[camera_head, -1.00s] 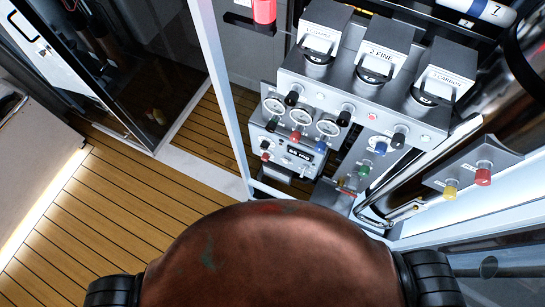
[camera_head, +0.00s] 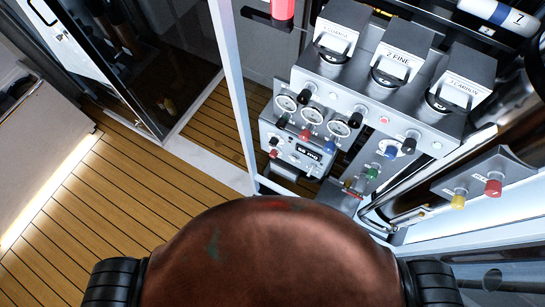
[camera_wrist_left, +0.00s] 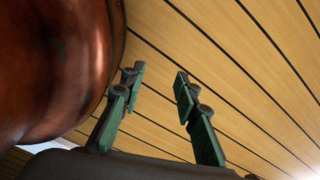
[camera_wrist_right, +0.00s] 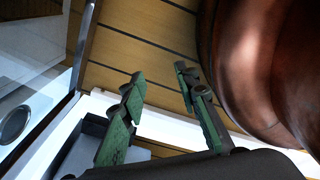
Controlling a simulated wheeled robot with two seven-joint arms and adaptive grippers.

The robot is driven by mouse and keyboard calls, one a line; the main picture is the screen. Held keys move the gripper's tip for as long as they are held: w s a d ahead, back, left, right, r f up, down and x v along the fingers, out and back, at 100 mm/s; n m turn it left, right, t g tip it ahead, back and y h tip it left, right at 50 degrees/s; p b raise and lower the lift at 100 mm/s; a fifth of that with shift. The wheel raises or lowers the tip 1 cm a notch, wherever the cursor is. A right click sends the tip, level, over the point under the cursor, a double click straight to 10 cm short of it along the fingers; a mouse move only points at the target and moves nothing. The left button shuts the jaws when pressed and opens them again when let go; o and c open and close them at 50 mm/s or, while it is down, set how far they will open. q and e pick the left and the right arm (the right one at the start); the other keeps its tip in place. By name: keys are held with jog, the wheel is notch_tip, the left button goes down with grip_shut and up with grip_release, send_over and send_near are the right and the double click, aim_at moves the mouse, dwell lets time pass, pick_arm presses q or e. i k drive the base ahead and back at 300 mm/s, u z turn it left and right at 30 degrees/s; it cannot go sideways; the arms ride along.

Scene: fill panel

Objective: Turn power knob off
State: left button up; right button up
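The fill panel (camera_head: 365,95) stands at upper right in the head view. Its lower box (camera_head: 290,150) has a small display, small black and red knobs and round gauges above it. Several black, red and blue knobs line the upper front. A separate bracket at right carries a yellow knob (camera_head: 458,200) and a red knob (camera_head: 493,187). I cannot read which knob is the power knob. My left gripper (camera_wrist_left: 160,76) is open and empty over the plank floor. My right gripper (camera_wrist_right: 160,76) is open and empty. Neither gripper shows in the head view, and both are away from the panel.
A light metal frame post (camera_head: 236,90) rises left of the panel. The plank floor (camera_head: 115,200) at left is clear. A dark glass door (camera_head: 120,60) is at upper left. In the right wrist view, a white frame edge (camera_wrist_right: 165,125) and grey box lie near the right gripper.

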aim_at(274, 153)
jog(key=z, duration=1.15)
jog(key=k, duration=0.9)
jog(key=u, duration=1.85)
